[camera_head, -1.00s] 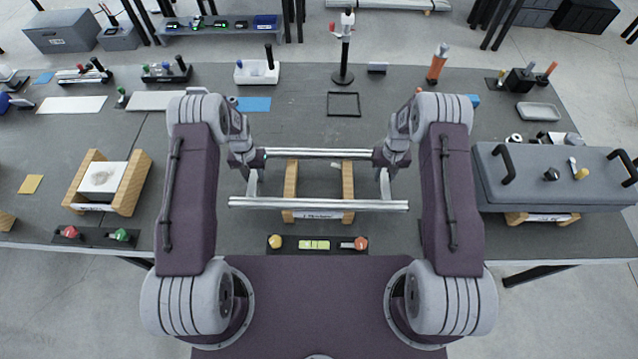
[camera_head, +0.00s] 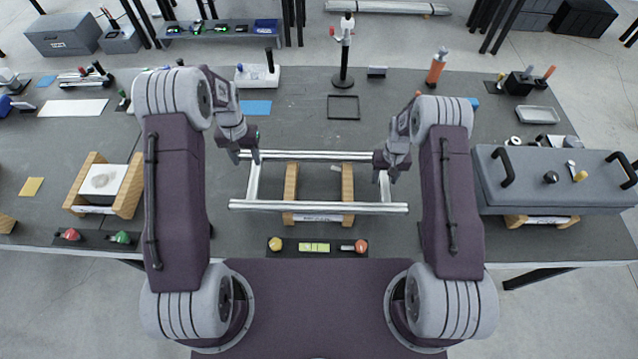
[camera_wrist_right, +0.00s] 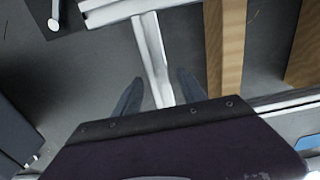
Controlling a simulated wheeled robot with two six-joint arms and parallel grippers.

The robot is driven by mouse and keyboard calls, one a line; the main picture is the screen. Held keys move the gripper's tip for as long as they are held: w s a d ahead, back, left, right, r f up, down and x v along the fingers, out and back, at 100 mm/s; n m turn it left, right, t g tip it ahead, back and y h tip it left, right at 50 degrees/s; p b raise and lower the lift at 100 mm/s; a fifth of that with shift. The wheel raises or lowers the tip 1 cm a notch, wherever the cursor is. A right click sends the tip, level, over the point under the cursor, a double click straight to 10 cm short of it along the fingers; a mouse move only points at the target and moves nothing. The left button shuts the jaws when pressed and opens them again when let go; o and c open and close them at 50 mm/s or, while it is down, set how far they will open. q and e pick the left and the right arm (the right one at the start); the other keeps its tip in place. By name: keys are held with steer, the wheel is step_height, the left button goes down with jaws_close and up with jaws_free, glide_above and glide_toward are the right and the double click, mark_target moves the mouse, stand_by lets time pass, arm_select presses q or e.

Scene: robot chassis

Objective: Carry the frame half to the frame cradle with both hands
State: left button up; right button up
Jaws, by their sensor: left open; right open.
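The frame half (camera_head: 318,205), a silver rectangle of metal bars, lies level across the frame cradle, whose wooden blocks (camera_head: 348,190) show inside it. Whether it touches the blocks everywhere is not clear. My left gripper (camera_head: 248,158) is open and empty, apart from the frame, above its far left corner. My right gripper (camera_head: 388,172) is open over the frame's right side bar. In the right wrist view, its two fingers (camera_wrist_right: 158,95) stand on either side of that bar (camera_wrist_right: 151,50) without closing on it.
A second wooden cradle (camera_head: 124,190) with a white block stands at left. A grey case (camera_head: 550,185) with black handles stands at right. A strip with knobs (camera_head: 318,247) lies in front of the cradle. A black stand (camera_head: 343,75) rises behind, near an empty black square outline (camera_head: 343,107).

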step_height(320, 180, up, 12)
stand_by(0.5)
stand_by(0.3)
